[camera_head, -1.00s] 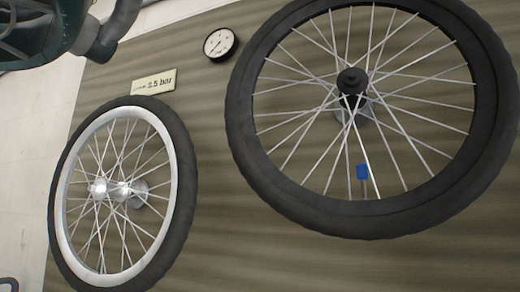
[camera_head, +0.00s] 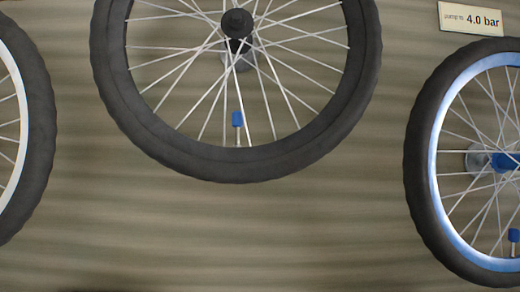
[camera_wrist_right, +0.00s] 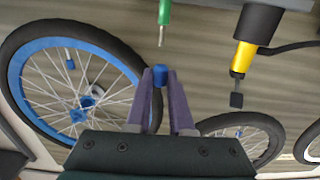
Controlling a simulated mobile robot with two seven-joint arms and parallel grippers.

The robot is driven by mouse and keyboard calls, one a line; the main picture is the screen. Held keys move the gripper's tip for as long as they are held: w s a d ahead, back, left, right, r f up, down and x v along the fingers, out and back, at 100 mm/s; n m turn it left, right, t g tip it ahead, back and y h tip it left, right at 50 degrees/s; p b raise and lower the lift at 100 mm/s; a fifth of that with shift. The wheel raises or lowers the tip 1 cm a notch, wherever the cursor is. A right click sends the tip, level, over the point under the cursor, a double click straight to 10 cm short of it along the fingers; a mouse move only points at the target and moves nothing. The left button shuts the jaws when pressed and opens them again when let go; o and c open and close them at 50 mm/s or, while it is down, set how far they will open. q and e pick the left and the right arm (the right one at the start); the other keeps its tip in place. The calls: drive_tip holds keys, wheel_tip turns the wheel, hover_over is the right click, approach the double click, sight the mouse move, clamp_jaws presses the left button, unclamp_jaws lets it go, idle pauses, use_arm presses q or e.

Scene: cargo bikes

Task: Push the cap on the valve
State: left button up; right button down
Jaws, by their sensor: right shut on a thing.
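My right gripper (camera_wrist_right: 160,84) shows only in the right wrist view. Its purple fingers are shut on a small blue cap (camera_wrist_right: 160,74), held in front of the wall and apart from any wheel. In the head view, the black-rimmed wheel (camera_head: 237,165) has a blue cap (camera_head: 237,119) at its valve (camera_head: 238,138). The blue-rimmed wheel (camera_head: 428,150) at the right also has a blue cap (camera_head: 514,235) at its valve; this wheel shows at the left in the right wrist view (camera_wrist_right: 16,75), with its cap (camera_wrist_right: 70,64). My left gripper is not in view.
A white-rimmed wheel (camera_head: 38,130) is cut off at the left. A "4.0 bar" label (camera_head: 470,18) is above the blue-rimmed wheel. In the right wrist view, a green-handled tool (camera_wrist_right: 164,14) and a yellow-and-black tool (camera_wrist_right: 243,57) are near the gripper. Bare wall lies between the wheels.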

drive_tip(key=s+p, duration=0.2)
drive_tip(key=s, duration=0.4)
drive_tip(key=shift+d, duration=0.25)
